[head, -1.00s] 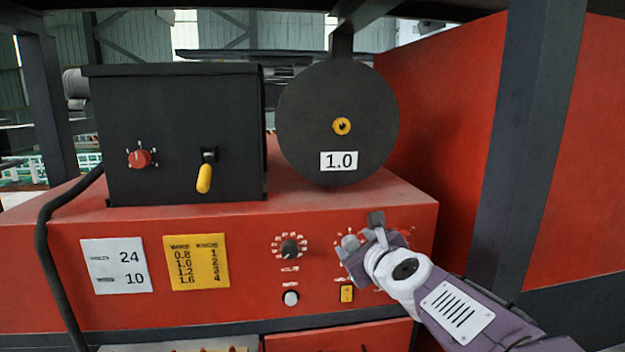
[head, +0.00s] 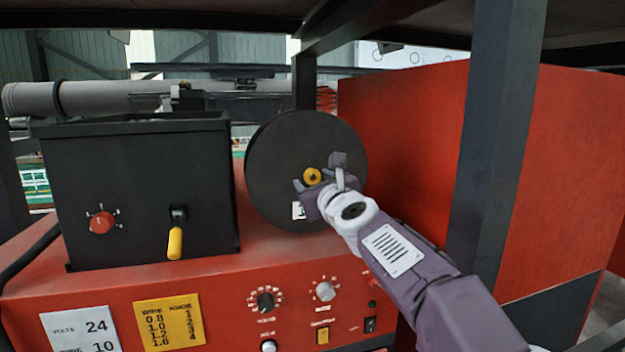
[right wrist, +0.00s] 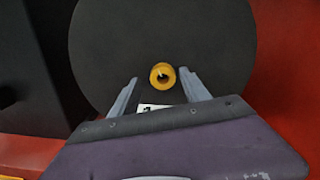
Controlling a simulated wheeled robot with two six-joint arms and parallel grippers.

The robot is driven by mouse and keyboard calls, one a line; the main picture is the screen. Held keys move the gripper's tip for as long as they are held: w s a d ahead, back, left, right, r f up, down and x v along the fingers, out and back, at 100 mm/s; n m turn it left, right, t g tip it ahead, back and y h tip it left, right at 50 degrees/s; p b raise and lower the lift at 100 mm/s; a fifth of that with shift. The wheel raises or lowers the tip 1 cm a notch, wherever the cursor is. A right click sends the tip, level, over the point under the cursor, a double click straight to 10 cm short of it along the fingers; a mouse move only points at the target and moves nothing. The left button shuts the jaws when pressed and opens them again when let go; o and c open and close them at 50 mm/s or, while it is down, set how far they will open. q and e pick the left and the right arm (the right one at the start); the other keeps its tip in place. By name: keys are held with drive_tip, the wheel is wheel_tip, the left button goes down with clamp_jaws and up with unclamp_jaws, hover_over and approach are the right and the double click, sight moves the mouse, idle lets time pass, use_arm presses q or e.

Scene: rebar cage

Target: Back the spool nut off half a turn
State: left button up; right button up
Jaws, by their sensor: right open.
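The spool nut (head: 312,176) is a small yellow round piece with a dark centre, in the middle of the black spool disc (head: 272,165). It also shows in the right wrist view (right wrist: 162,76), just beyond the fingertips and between their lines. My right gripper (head: 318,174) is in front of the disc at the nut. In the right wrist view its two fingers (right wrist: 164,90) are spread, with nothing between them. I cannot tell any contact with the nut. The white spool label (head: 298,211) is mostly hidden behind the gripper. My left gripper is not in view.
A black box (head: 140,190) with a red knob (head: 102,222) and yellow lever (head: 175,243) stands left of the spool. The red front panel (head: 220,310) below carries knobs and cards. A dark post (head: 490,150) and red wall (head: 410,150) stand to the right.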

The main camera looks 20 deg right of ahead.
drive_tip(key=shift+w+d+r, duration=0.1)
drive_tip(key=shift+w+d, duration=0.05)
drive_tip(key=shift+w, duration=0.05)
drive_tip(key=shift+s+d+r, duration=0.1)
drive_tip(key=shift+s+d, duration=0.15)
drive_tip(key=shift+s, duration=0.05)
drive_tip(key=shift+w+a, duration=0.1)
drive_tip(key=shift+a, duration=0.1)
clamp_jaws()
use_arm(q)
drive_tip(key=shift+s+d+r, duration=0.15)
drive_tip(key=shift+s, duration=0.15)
use_arm(e)
drive_tip(key=shift+n, duration=0.3)
